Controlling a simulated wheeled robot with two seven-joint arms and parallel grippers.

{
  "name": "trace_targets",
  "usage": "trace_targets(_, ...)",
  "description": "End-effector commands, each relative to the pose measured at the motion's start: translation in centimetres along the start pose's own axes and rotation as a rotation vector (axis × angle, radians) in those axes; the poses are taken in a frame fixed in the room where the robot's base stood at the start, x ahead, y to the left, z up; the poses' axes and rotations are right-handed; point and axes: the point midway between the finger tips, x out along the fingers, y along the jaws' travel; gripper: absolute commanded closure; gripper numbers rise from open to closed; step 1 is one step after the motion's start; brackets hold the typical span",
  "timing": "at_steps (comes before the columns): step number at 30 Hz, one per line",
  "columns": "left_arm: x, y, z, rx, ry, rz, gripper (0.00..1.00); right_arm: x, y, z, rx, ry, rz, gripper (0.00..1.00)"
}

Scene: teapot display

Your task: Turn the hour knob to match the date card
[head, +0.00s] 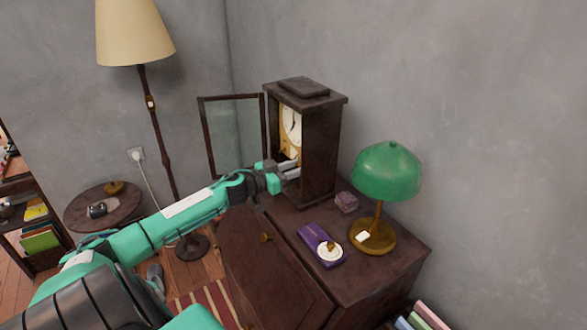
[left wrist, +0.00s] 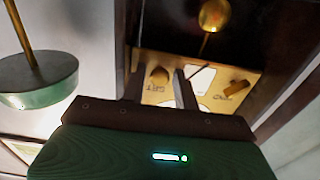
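The dark wooden clock (head: 322,150) stands on the cabinet, with its pale dial (head: 291,122) facing left. My left gripper (head: 290,169) reaches into its open front, below the dial. In the left wrist view, the gripper fingers (left wrist: 159,88) are apart, and a rounded brass knob (left wrist: 160,75) on the yellow panel (left wrist: 205,78) shows between them. I cannot tell whether they touch it. A second, angled brass knob (left wrist: 236,88) sits to the right. A small white card (head: 362,237) lies on the lamp's base; its writing is too small to read. My right gripper is not in view.
The clock's glass door (head: 236,135) hangs open to the left. A green lamp (head: 386,172), a purple box (head: 311,233) and a round white item (head: 329,252) stand on the cabinet top (head: 385,275). A brass pendulum bob (left wrist: 213,14) hangs inside the clock.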

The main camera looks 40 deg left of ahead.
Motion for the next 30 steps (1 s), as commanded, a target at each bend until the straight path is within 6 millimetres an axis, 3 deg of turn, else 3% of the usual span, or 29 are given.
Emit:
trace_targets(1, -0.01, 0.01, 0.00, 0.000, 0.000, 0.000, 0.74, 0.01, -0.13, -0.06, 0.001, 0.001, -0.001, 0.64)
trace_targets(5, -0.01, 0.01, -0.01, 0.000, 0.000, 0.000, 0.99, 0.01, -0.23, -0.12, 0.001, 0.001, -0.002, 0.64)
trace_targets(6, -0.01, 0.01, -0.02, 0.000, 0.000, 0.000, 1.00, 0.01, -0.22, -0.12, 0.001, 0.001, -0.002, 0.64)
trace_targets(17, -0.02, -0.02, -0.06, 0.059, 0.001, 0.000, 1.00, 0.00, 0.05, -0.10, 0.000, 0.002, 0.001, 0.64)
trace_targets(30, -0.01, -0.10, -0.04, 0.404, 0.001, -0.001, 1.00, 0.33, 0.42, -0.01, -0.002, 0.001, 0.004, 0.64)
